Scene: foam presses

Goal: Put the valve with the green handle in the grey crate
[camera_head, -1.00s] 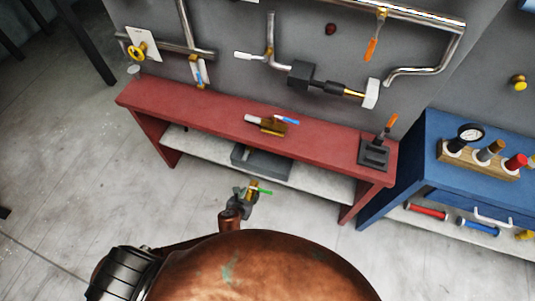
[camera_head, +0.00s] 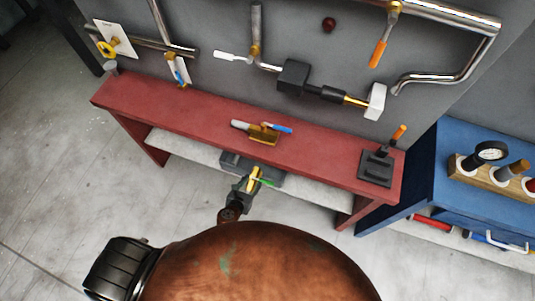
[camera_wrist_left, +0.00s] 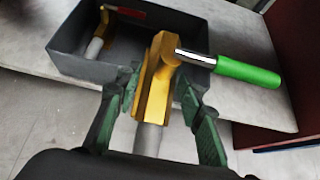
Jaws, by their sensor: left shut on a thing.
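My left gripper (camera_head: 250,184) is shut on the valve with the green handle. This valve has a brass body (camera_wrist_left: 157,78), a pale pipe end and a green handle (camera_wrist_left: 246,72) pointing right in the wrist view. My left gripper also shows in the wrist view (camera_wrist_left: 158,92), its fingers on both sides of the valve. The grey crate (camera_head: 233,160) is on the low white shelf under the red bench; the wrist view shows its wall too (camera_wrist_left: 82,68). The valve overlaps the crate's near side in the picture; its height above the rim is unclear. My right gripper is not in view.
A red-handled valve (camera_wrist_left: 126,12) lies inside the crate at its left. The red bench top (camera_head: 190,110) overhangs the shelf and carries a blue-handled valve (camera_head: 265,130) and a dark stand (camera_head: 376,168). A blue cabinet (camera_head: 450,140) stands to the right.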

